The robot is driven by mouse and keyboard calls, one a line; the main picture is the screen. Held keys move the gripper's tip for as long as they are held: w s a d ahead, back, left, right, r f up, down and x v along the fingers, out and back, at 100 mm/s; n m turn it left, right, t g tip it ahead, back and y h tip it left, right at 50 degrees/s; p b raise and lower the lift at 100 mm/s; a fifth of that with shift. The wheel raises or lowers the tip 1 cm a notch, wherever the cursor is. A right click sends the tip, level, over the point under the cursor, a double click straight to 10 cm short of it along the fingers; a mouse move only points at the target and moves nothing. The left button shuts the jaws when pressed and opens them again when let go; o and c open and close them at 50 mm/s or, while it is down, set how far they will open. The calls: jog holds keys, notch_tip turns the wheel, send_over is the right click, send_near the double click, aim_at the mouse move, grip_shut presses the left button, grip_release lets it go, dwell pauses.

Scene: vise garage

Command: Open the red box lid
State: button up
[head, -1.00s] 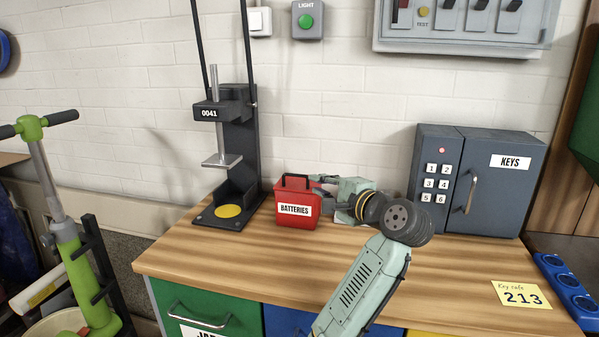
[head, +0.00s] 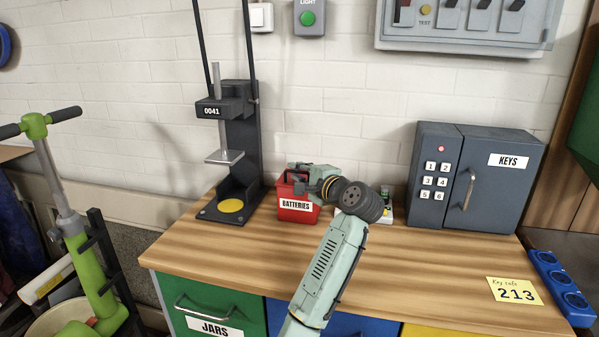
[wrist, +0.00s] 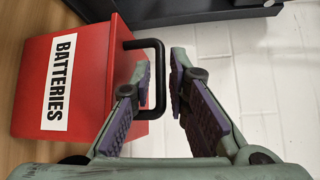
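The red box (head: 297,212) with a white "BATTERIES" label stands on the workbench, right of the black press. Its lid looks shut, with a black handle loop on top. In the wrist view the red box (wrist: 85,95) fills the left side, and the black handle (wrist: 158,95) sticks out from the lid. My gripper (wrist: 160,72) is open, with its two fingers on either side of the handle's outer bar. The left finger overlaps the loop's opening; I cannot tell whether it touches the bar. In the head view my gripper (head: 300,180) is at the top of the box, partly hiding the lid.
The black press (head: 236,150) stands close on the box's left. A grey key safe (head: 475,178) stands to the right. A small item (head: 386,210) shows beside my arm, partly hidden. The white wall (head: 345,130) is behind. The front of the wooden benchtop (head: 420,270) is mostly clear.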

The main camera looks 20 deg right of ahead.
jog(key=shift+c, duration=0.2)
grip_shut()
dwell(0.4)
